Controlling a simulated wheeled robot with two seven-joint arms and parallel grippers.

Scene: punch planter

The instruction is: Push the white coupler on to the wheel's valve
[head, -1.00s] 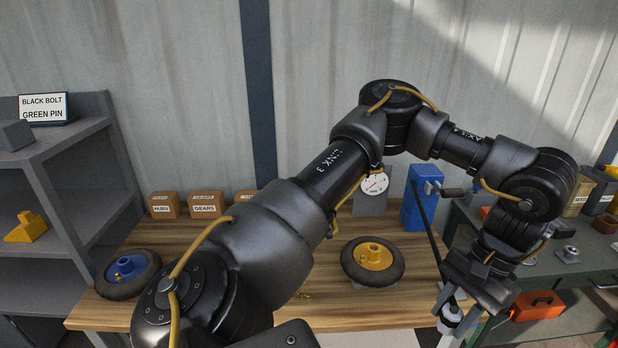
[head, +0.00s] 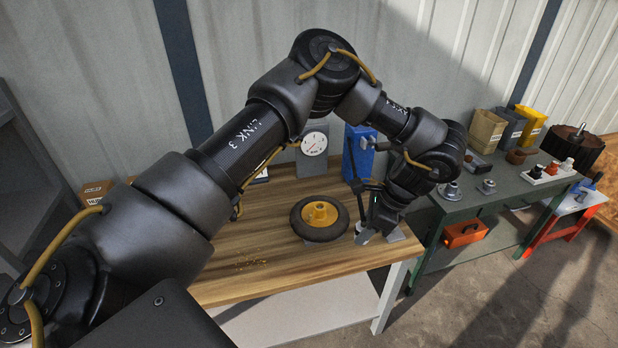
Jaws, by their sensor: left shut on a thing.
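The wheel lies flat on the wooden bench, with a black tyre (head: 301,231) and a yellow hub (head: 319,211). Its valve is too small to make out. My left gripper (head: 366,230) points down just right of the wheel, near the bench's right end. It is shut on the white coupler (head: 362,238), which shows only in part below the fingers. A gap seems to lie between coupler and tyre, but I cannot tell its depth. A black hose (head: 352,172) runs down from the blue pump (head: 358,150) behind. My right gripper is not in view.
A round white gauge (head: 314,144) stands behind the wheel. Small cardboard boxes (head: 96,190) sit at the back left. A green bench (head: 480,207) with metal parts stands at the right. The wooden bench top (head: 270,262) is mostly clear in front of the wheel.

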